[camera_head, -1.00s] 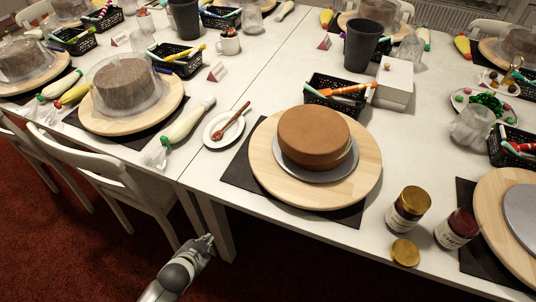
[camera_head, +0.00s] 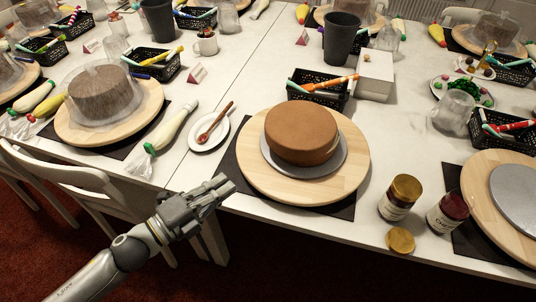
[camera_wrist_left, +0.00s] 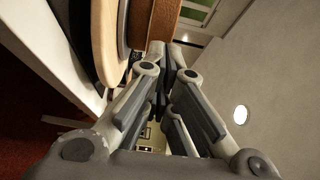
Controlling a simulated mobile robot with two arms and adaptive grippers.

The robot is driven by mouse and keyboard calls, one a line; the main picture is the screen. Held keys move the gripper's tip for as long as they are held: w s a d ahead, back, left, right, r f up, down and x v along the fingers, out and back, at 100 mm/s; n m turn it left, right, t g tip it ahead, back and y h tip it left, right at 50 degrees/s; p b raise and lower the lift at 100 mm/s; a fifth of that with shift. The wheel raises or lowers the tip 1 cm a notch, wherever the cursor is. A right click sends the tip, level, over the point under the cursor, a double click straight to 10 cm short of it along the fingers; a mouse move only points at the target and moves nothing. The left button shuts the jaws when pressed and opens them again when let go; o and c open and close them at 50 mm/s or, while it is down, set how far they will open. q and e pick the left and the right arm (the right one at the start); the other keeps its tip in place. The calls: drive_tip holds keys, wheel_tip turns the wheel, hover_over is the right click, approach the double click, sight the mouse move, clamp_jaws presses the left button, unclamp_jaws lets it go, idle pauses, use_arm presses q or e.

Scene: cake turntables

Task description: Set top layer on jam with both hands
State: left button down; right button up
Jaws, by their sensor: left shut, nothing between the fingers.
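A brown round cake (camera_head: 301,132) sits on a grey disc (camera_head: 326,167) on a round wooden turntable (camera_head: 258,183). Its top layer looks flush on the cake, and no jam shows between layers from here. My left gripper (camera_head: 224,188) is shut and empty at the table's front edge, left of the turntable and apart from it. In the left wrist view the shut fingers (camera_wrist_left: 165,60) point toward the cake's side (camera_wrist_left: 163,20), with the turntable's edge (camera_wrist_left: 108,35) at the left. My right gripper is not in view.
Two jam jars (camera_head: 400,196) and a gold lid (camera_head: 400,240) stand right of the turntable. A saucer with a spoon (camera_head: 209,132) and a piping bag (camera_head: 170,130) lie to its left. A black basket (camera_head: 318,92) stands behind. A white chair (camera_head: 75,180) is at the left.

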sight(277, 150)
use_arm(q)
drive_tip(key=p+x, duration=0.3)
drive_tip(key=x, duration=1)
drive_tip(key=shift+d, duration=0.25)
drive_tip(key=shift+w+d, duration=0.2)
drive_tip(key=shift+d, duration=0.05)
drive_tip(key=shift+x, duration=1.15)
drive_tip(key=shift+w+d, duration=0.2)
drive_tip(key=shift+a, duration=0.1)
